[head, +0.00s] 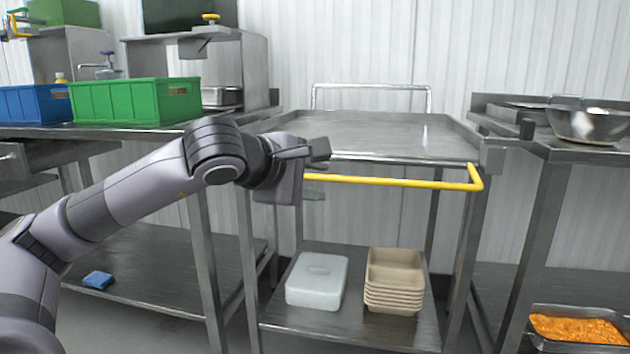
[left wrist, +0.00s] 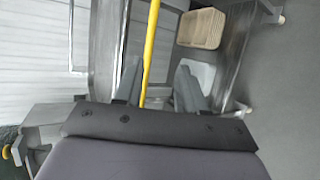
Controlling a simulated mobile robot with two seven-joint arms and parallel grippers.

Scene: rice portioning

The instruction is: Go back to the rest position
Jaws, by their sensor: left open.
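My left arm comes in from the left in the head view, and its gripper (head: 316,172) is at the left end of the yellow handle bar (head: 400,182) of a metal cart. In the left wrist view the two fingers of the left gripper (left wrist: 160,88) stand apart, and the yellow bar (left wrist: 151,45) runs between them. The fingers do not appear closed on the bar; whether they touch it I cannot tell. My right gripper is not in view.
The cart's top shelf (head: 385,135) is empty. Its lower shelf holds a lidded white container (head: 317,280) and stacked beige trays (head: 394,280). Counters flank the cart, with a green crate (head: 135,101) left, a metal bowl (head: 588,122) right, and an orange-filled tray (head: 577,328) low right.

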